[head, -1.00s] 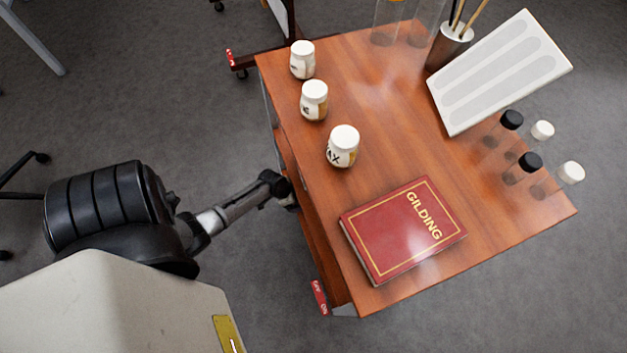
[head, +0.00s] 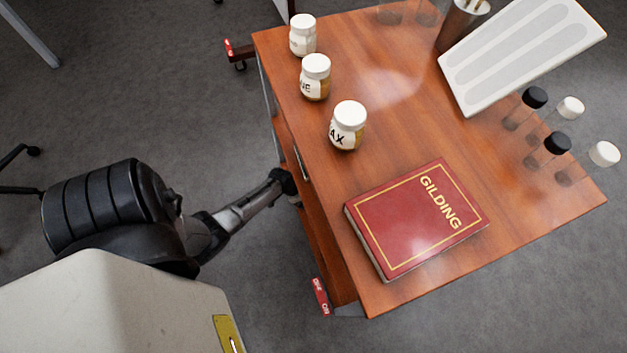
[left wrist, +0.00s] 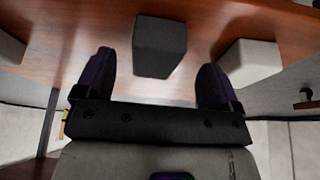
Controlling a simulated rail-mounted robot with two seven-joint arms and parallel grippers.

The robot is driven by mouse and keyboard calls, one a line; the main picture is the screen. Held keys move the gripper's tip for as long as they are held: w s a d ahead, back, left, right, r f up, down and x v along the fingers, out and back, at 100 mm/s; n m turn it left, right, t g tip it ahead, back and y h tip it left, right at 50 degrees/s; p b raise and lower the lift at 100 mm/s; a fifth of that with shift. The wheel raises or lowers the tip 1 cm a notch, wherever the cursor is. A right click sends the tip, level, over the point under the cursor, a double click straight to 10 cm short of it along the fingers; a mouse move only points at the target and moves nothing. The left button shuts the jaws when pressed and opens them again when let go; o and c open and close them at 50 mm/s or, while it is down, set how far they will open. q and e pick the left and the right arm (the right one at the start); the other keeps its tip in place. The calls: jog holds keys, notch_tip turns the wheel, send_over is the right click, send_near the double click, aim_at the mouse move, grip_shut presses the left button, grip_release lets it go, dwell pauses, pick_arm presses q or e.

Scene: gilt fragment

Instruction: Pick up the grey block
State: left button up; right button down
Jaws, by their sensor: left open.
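In the left wrist view a dark grey block (left wrist: 160,46) stands on a wooden surface, just beyond and between the fingertips of my left gripper (left wrist: 157,82). The gripper is open, its two dark fingers spread wide, with nothing held. A paler block (left wrist: 252,63) stands to the right, beyond the right finger. Another greyish block (left wrist: 8,48) is cut off at the left edge. In the head view my left arm reaches to the left side of the wooden cart, and its gripper is hidden there. The blocks do not show in the head view. My right gripper is not in view.
The top overhangs the space where my arm reaches in.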

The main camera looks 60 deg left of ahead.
pick_arm(q)
jog(key=b+x, duration=0.3)
jog(key=x, duration=0.1)
jog(key=shift+w+d+f, duration=0.1)
jog(key=shift+d+f, duration=0.05)
jog(key=shift+d, duration=0.05)
jog(key=shift+a, duration=0.1)
jog(key=shift+c, duration=0.3)
jog(key=c, duration=0.9)
jog(key=shift+c, duration=0.2)
